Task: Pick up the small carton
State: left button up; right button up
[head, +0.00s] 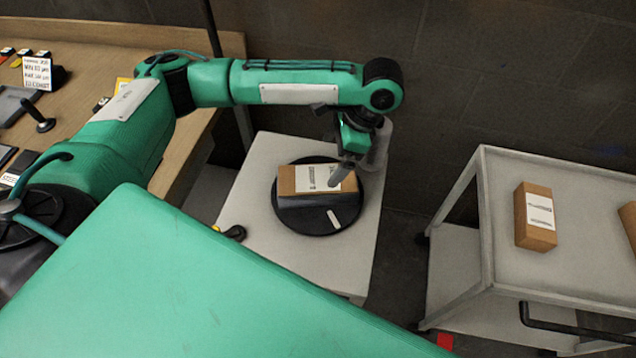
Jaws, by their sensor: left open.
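A small brown carton (297,181) with a white label lies on a round black turntable (318,226) on a white stand. Another brown carton (533,216) with a white label stands on the grey cart at the right. My right gripper is not in view.
The white stand (262,180) has bare room around the turntable. A yellow-and-black knob (234,232) is at its left edge. A wooden bench (95,75) with several small items stands at the left. The grey cart (580,265) has a further carton (628,222) at the picture's edge.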

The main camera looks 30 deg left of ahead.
aim_at(320, 177)
pick_arm(q)
jog(key=x, duration=0.5)
jog(key=shift+s+f, duration=0.1)
jog(key=shift+f, duration=0.35)
jog(key=x, duration=0.4)
jog(key=shift+f+p, duration=0.3)
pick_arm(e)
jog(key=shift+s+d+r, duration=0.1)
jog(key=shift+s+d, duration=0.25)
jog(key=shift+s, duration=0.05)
pick_arm(q)
jog(key=c, duration=1.3)
jog(key=shift+c, duration=0.8)
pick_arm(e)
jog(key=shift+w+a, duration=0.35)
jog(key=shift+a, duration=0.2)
